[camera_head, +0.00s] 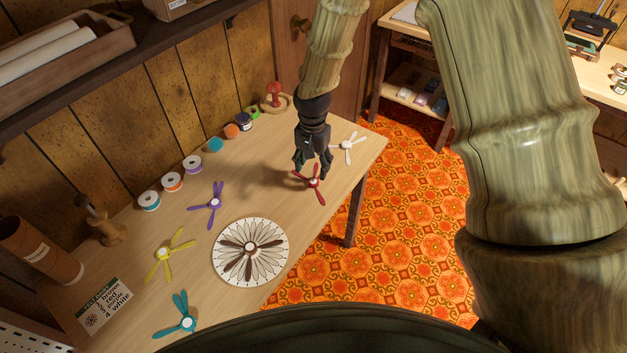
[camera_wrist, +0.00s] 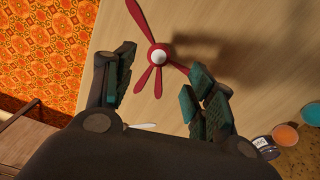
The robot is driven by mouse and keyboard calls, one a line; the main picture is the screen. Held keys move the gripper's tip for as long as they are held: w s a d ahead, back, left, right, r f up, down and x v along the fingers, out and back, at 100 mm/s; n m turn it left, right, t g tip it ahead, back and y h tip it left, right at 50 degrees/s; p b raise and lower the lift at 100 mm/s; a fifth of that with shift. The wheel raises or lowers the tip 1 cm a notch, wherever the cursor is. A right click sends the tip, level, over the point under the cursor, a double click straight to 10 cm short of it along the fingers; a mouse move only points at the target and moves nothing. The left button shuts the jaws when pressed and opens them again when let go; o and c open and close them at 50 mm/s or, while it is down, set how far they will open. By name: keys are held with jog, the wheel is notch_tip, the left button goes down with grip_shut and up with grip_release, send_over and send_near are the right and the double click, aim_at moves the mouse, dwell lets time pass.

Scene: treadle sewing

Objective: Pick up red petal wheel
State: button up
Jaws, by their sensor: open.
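The red petal wheel (camera_head: 314,184) lies flat on the table near its right edge. It has several red petals and a white hub. In the wrist view the red petal wheel (camera_wrist: 160,56) lies ahead of my fingertips, its hub roughly in line with the gap between them. My gripper (camera_head: 313,170) is over the red wheel, pointing down, with its fingers apart and nothing between them. In the wrist view my gripper (camera_wrist: 160,80) shows both fingers open, one to each side of the wheel's lower petals. I cannot tell the exact height above the table.
A white petal wheel (camera_head: 348,145) lies close to the right of my gripper. Purple (camera_head: 212,205), yellow (camera_head: 167,253) and teal (camera_head: 180,319) wheels lie to the left. A round patterned disc (camera_head: 225,262) holds a brown wheel (camera_head: 250,247). Several spools line the wall.

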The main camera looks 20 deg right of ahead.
aim_at(314, 180)
jog(key=shift+s+f+p, duration=0.1)
jog(key=shift+f+p, duration=0.2)
jog(key=shift+f, duration=0.2)
jog(key=shift+f+p, duration=0.55)
jog(key=shift+f, duration=1.6)
jog(key=c, duration=0.9)
